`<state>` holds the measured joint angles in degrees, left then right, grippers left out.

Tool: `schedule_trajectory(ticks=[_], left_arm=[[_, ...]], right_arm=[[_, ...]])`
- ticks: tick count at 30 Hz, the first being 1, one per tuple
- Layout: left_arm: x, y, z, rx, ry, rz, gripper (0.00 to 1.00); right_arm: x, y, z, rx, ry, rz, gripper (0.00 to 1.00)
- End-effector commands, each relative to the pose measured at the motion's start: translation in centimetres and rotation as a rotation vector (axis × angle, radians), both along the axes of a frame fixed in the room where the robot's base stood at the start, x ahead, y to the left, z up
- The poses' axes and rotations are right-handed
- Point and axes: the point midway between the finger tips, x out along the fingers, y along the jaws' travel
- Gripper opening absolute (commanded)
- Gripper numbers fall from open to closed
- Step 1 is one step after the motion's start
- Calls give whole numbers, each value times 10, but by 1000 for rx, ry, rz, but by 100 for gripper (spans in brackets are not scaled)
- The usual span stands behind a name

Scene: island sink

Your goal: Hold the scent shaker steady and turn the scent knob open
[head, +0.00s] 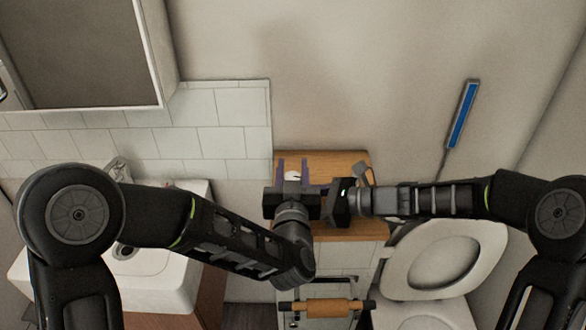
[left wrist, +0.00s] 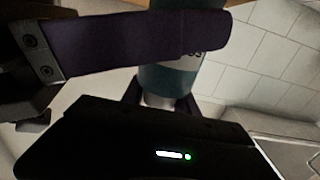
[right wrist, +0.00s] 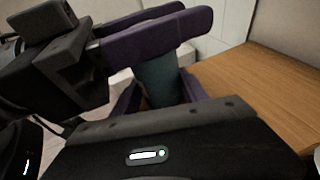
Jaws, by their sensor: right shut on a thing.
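The scent shaker is a teal bottle that shows between dark purple fingers in the left wrist view (left wrist: 172,80) and the right wrist view (right wrist: 160,82). In the head view only a small white top (head: 293,175) shows. My right gripper (right wrist: 160,100) is shut on the bottle from the right side. My left gripper (head: 292,170) is open, with its two purple fingers spread on either side of the white top. The left wrist view shows a pale end (left wrist: 158,99) of the shaker between the fingers. Whether the left fingers touch it, I cannot tell.
A wooden counter top (head: 345,165) lies below the grippers, against the wall. A white sink (head: 160,285) is at left and a toilet with raised seat (head: 410,260) at right. A roll on a holder (head: 327,308) is in front. A blue-handled tool (head: 462,115) is on the wall.

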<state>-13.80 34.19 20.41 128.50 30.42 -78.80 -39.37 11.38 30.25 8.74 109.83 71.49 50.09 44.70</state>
Motion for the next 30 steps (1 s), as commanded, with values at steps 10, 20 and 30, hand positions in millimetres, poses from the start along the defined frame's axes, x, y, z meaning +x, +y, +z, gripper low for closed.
schedule_trajectory(ticks=[10, 20, 30], left_arm=[[0, 0, 1, 0, -3, 0, 56], [-9, -2, 2, 1, -4, -4, 56], [-51, -3, 2, 5, -5, -9, 56]], right_arm=[[1, -1, 0, -1, 0, -3, 29], [1, -1, 0, -2, 0, -4, 29], [1, -1, -1, -2, 0, -4, 29]])
